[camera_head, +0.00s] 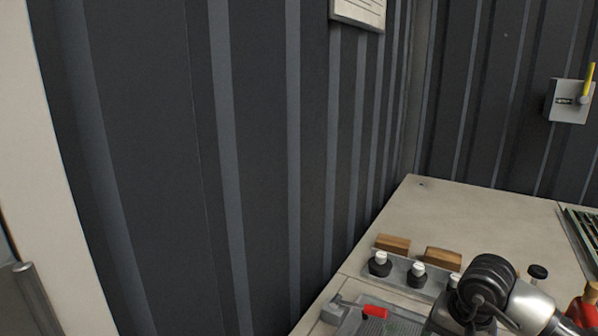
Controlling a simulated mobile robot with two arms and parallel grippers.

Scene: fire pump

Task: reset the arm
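A black ribbed part with a cable and a silver cylinder (531,306) comes in at the lower right, over the bench; it looks like a section of my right arm. No gripper fingers show on it, so its gripper is out of view or hidden. No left gripper can be made out in the picture.
A pale bench (480,215) runs along the dark ribbed wall (260,150). Several white-topped black knobs (380,264), wooden blocks (393,243) and a red-handled tool (374,311) are on it. A grey box (568,101) with a yellow lever (588,80) hangs on the right wall.

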